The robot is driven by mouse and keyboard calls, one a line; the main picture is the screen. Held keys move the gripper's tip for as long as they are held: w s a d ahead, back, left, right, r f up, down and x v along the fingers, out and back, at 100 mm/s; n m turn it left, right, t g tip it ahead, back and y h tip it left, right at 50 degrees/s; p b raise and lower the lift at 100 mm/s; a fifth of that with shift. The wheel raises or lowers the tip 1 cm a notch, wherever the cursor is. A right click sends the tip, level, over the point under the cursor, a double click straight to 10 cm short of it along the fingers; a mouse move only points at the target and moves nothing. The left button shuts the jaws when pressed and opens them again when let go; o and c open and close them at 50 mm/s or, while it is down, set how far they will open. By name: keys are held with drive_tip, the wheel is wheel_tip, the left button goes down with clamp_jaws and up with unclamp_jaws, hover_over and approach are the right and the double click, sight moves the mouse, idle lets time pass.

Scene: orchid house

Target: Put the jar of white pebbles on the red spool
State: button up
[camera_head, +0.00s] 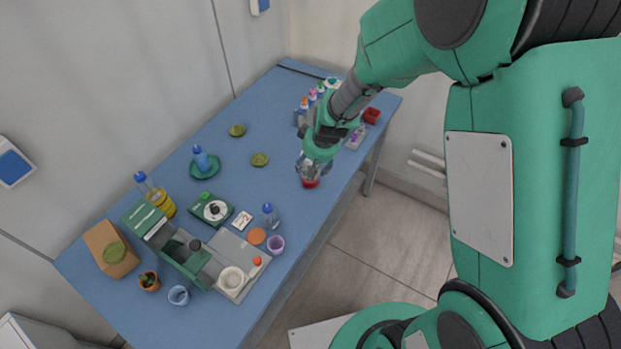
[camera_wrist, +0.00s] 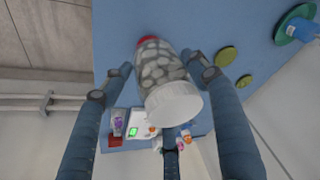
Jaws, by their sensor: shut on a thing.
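The jar of white pebbles (camera_wrist: 163,68) has a clear body and a white lid (camera_wrist: 174,103) that faces the wrist camera. My gripper (camera_wrist: 160,66) is shut on it, with dark fingers on its sides. The red spool (camera_wrist: 147,39) shows at the jar's far end in the wrist view. In the head view my gripper (camera_head: 313,166) is low over the table's right edge, and the red spool (camera_head: 310,183) shows right below the jar. The jar is in line with the spool, but I cannot tell whether they touch. Most of the spool is hidden.
The blue table (camera_head: 232,148) is clear just left of the spool. Green discs (camera_head: 260,159) lie further left. Small bottles (camera_head: 303,104) and a red container (camera_head: 371,116) stand behind my gripper. A clear bottle (camera_head: 270,215) and a purple cup (camera_head: 276,245) stand nearer.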

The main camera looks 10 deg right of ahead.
drive_tip(key=s+d+n+b, duration=0.1)
drive_tip(key=s+d, duration=0.1)
drive_tip(key=s, duration=1)
drive_tip(key=shift+s+f+b, duration=0.15)
drive_tip(key=shift+f+b, duration=0.25)
drive_tip(key=w+a+f, duration=0.1)
drive_tip(key=w, duration=1.5)
drive_tip(key=shift+f+p, duration=0.25)
drive_tip(key=shift+p, duration=0.05)
drive_tip(key=shift+f, duration=0.1)
drive_tip(key=shift+f+b, duration=0.65)
drive_tip(key=shift+f, duration=1)
drive_tip(key=shift+f, duration=0.15)
drive_tip(key=o, duration=1.6)
